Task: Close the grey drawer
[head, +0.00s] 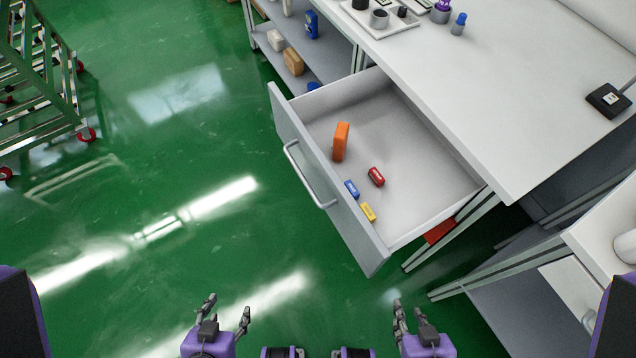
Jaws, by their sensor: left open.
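The grey drawer (330,198) stands pulled out from under the white worktop, in the middle of the head view. Its front panel faces left and carries a bar handle (308,176). Inside lie an orange block (341,141), a red block (376,176), a blue block (352,189) and a yellow block (368,212). My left gripper (226,310) is open and empty at the bottom, over the floor, apart from the drawer. My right gripper (416,318) is at the bottom right of centre, below the drawer's near corner, with its fingers apart and nothing between them.
The worktop (490,110) holds a tray (385,22) of small items and a black device (608,99). A shelf (325,65) with several objects stands behind the drawer. A cart with red wheels (40,85) is at upper left. Green floor left of the drawer is clear.

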